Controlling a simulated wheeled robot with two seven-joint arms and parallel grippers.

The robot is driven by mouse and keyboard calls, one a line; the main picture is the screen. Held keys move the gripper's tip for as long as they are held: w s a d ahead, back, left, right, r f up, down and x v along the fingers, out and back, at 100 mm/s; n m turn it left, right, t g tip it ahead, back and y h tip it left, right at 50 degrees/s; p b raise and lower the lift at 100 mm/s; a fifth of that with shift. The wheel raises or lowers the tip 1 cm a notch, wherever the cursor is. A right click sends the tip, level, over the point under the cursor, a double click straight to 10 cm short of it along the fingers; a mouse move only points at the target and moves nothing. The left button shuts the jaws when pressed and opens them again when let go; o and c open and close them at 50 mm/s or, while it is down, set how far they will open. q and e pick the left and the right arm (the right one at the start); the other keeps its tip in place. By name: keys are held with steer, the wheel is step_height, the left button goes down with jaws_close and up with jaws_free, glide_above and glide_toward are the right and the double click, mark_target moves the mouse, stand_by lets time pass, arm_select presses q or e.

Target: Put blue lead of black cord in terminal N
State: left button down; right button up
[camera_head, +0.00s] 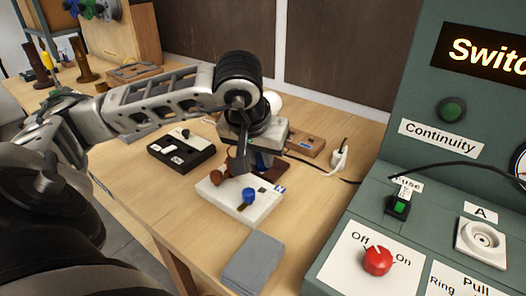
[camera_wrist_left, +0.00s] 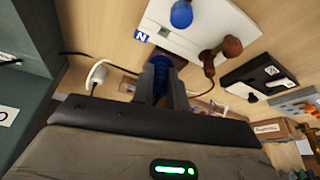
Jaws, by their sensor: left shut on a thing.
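A white terminal block (camera_head: 232,208) sits on the bench in the head view. It has a brown knob (camera_head: 215,180), a blue knob (camera_head: 248,196) and a blue N label (camera_head: 280,189) at its right end. In the wrist view the N label (camera_wrist_left: 141,36) and the block (camera_wrist_left: 205,22) lie just beyond my fingertips. My left gripper (camera_head: 250,163) points down behind the block's far edge. It is shut on a blue piece, the blue lead (camera_wrist_left: 161,66), apart from the N terminal as far as I can tell. The black cord's run behind my gripper is mostly hidden. My right gripper is out of view.
A black switch box (camera_head: 180,152) stands left of the block. A grey pad (camera_head: 253,262) lies in front. A white plug (camera_head: 338,160) with dark cable stands behind right. A wooden box (camera_head: 304,143) is behind my gripper. The green test panel (camera_head: 420,215) closes off the right.

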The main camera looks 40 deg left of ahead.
mark_target(260, 168)
arm_select(q)
step_height(260, 168, down, 2)
steer(key=shift+f+b, duration=0.2)
steer(key=shift+b, duration=0.5)
steer(key=shift+f+b, duration=0.45)
steer(key=shift+f, duration=0.2)
steer(key=shift+f+b, duration=0.6)
steer(key=shift+b, duration=0.1)
steer(key=shift+w+f, duration=0.1)
steer(key=shift+f, duration=0.1)
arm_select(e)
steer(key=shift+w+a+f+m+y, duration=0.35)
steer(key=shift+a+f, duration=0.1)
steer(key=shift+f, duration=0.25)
arm_select(q)
steer(key=shift+b, duration=0.35)
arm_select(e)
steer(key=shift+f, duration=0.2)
arm_select(q)
steer(key=shift+f+b, duration=0.5)
steer(key=shift+b, duration=0.15)
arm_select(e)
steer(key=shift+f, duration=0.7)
arm_select(q)
steer(key=c, duration=1.3)
jaws_free()
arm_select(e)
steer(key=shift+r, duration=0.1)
